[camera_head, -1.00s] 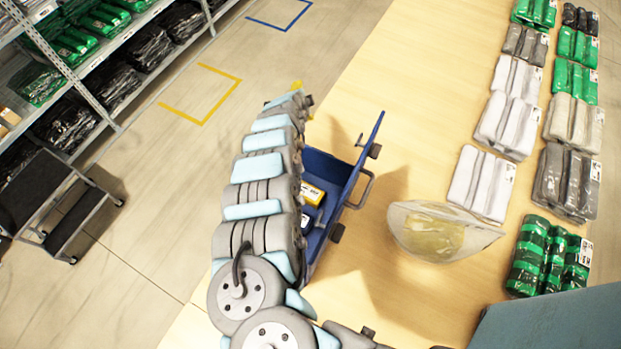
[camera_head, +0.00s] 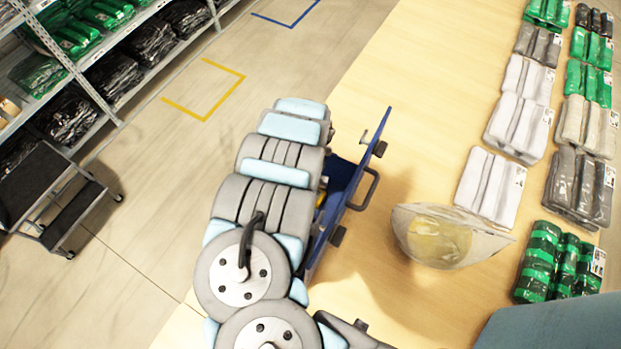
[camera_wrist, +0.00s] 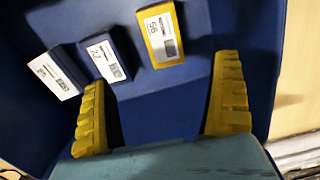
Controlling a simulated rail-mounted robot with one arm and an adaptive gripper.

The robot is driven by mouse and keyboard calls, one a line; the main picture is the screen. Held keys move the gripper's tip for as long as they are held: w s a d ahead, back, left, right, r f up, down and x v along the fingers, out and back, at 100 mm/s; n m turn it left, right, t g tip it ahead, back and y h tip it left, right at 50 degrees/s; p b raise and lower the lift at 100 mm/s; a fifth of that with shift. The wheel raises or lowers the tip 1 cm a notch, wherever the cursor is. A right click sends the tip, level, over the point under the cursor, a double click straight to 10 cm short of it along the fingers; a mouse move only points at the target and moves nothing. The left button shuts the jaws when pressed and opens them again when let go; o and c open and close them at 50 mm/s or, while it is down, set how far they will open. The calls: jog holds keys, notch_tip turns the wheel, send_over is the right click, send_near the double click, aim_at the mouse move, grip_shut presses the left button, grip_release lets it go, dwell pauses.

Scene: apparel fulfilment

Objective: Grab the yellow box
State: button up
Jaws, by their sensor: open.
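The yellow box (camera_wrist: 162,34) lies in the blue bin (camera_wrist: 265,45), seen in the wrist view at top centre, with a white label marked 56 facing up. My gripper (camera_wrist: 165,112) is open, its two yellow ribbed fingers spread wide. The yellow box is beyond the fingertips, roughly between their lines, and nothing is between the fingers. In the head view the blue bin (camera_head: 345,200) stands on the wooden table, and my arm hides most of its inside, including nearly all of the yellow box.
Two dark blue boxes with white labels, one (camera_wrist: 105,58) beside the yellow box and one (camera_wrist: 55,73) farther left, lie in the bin. A clear bag with yellow contents (camera_head: 445,235) is right of the bin. Folded packaged clothes (camera_head: 490,185) line the table's right side.

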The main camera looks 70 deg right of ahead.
jog(key=shift+d+f+b, duration=0.1)
jog(key=shift+f+b, duration=0.65)
jog(key=shift+f, duration=3.5)
jog(key=shift+s+f, duration=0.2)
jog(key=shift+f, duration=0.8)
jog(key=shift+w+d+f, duration=0.1)
jog(key=shift+d+f, duration=0.05)
jog(key=shift+f, duration=1.45)
jog(key=c, duration=1.3)
